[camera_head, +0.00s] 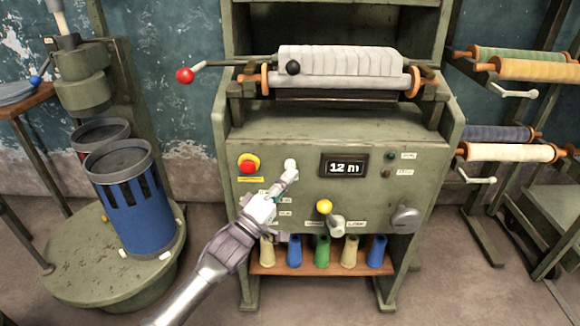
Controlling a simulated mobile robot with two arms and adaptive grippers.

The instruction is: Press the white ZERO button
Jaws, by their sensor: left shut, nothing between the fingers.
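The green machine's front panel (300,210) faces me, with a dark display (344,167) reading "12 m". A small round white shape (290,163), which looks like the white button, shows left of the display, right at my fingertips. My left gripper (287,178) reaches up from below, shut and empty, with its tips in front of the panel. The tips overlap the lower part of the white shape, and I cannot tell whether they touch it. Any label there is hidden by the gripper. My right gripper is out of view.
A red stop button (247,163) on yellow is to the left. A yellow-knobbed lever (325,207) and a grey knob (405,217) are lower right. A white roll (338,60) lies on top, a shelf of thread cones (322,251) below. A blue drum (134,205) stands left.

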